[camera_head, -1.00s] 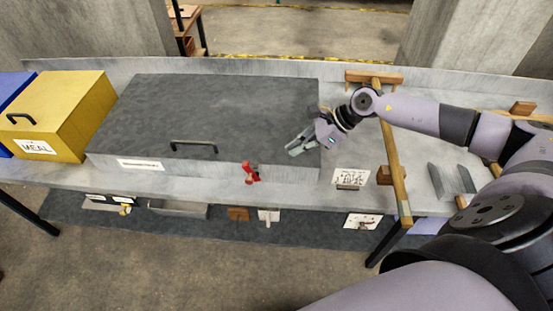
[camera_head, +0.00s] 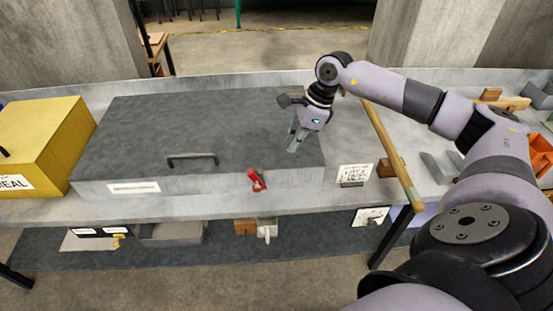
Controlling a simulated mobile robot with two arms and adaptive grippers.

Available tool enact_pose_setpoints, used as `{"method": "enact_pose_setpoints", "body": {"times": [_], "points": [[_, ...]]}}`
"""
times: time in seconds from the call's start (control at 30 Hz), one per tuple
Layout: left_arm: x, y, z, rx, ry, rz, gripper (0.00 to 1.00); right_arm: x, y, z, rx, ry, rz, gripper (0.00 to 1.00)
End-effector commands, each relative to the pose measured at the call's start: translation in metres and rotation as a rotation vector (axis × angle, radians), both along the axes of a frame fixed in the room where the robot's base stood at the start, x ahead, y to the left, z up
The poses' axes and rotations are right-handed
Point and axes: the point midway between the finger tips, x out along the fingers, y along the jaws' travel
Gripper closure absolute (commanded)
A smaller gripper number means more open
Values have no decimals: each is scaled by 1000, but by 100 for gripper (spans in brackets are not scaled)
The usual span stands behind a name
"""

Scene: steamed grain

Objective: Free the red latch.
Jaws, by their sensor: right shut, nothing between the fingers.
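The red latch (camera_head: 257,180) sits on the front edge of a large grey box (camera_head: 130,135), right of the middle of its front. The box lid is down, with a dark handle (camera_head: 192,160) and a white label at the front. My right gripper (camera_head: 293,142) is shut and empty, over the right part of the lid, behind and to the right of the latch. It is apart from the latch, and I cannot tell if its tips touch the lid. My left gripper is not in view.
A yellow bin (camera_head: 45,135) labelled meal stands left of the box. A wooden rail (camera_head: 392,150) and a small white sign (camera_head: 355,174) lie to the right. A lower shelf (camera_head: 330,238) below the counter holds several small items.

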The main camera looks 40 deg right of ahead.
Motion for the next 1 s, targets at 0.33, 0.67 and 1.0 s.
{"method": "enact_pose_setpoints", "body": {"times": [0.33,0.67,1.0], "points": [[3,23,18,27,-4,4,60,11,21,-60,4,5,1,100],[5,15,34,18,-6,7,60,30,51,-98,3,0,2,100],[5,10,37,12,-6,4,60,36,59,-106,0,1,1,100]]}}
